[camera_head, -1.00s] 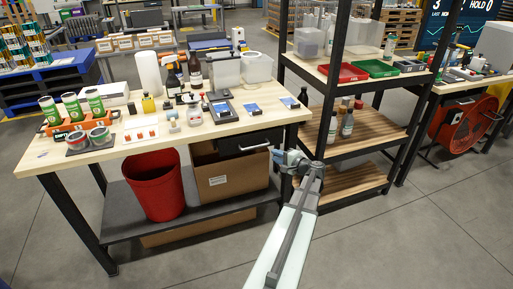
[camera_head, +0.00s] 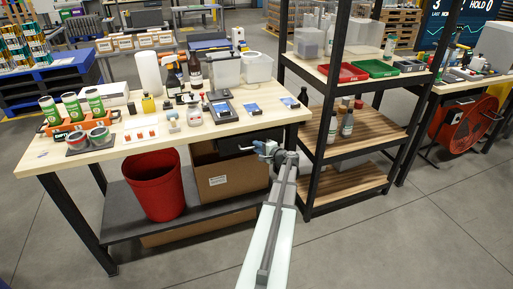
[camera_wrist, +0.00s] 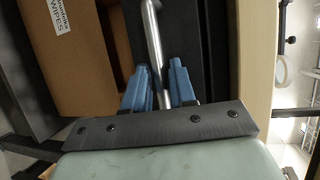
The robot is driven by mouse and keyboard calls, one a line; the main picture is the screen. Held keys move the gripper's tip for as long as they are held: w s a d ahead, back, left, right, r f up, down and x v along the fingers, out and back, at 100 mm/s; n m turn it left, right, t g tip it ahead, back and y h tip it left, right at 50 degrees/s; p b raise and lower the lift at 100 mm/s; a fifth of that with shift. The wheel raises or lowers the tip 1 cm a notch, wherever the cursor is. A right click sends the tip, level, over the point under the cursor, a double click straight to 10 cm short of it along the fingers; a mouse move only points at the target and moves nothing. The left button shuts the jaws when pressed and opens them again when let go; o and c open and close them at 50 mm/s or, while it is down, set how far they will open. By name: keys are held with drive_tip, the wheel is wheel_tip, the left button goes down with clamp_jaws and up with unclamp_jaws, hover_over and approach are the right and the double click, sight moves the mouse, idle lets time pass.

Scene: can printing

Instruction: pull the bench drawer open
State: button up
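The bench drawer (camera_head: 232,141) is a dark front under the right end of the wooden bench top (camera_head: 75,160), and it looks shut. Its silver bar handle (camera_wrist: 153,35) runs lengthwise through the wrist view, beside the dark drawer front (camera_wrist: 191,45). My gripper (camera_head: 262,150) is at the handle. In the wrist view its two blue fingers (camera_wrist: 160,85) stand on either side of the bar. A narrow gap shows between the bar and the fingers, so the gripper looks open around it. The handle is mostly hidden by the gripper in the head view.
A cardboard box (camera_head: 218,180) and a red bin (camera_head: 153,185) stand on the bench's lower shelf. A black-framed rack (camera_head: 315,165) stands close to the right of my gripper. Bottles and a small device (camera_head: 222,110) stand on the bench top. The floor in front is clear.

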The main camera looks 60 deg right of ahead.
drive_tip(key=shift+w+d+f, duration=0.1)
drive_tip(key=shift+w+d, duration=0.1)
drive_tip(key=shift+w, duration=0.4)
drive_tip(key=shift+c, duration=0.2)
clamp_jaws()
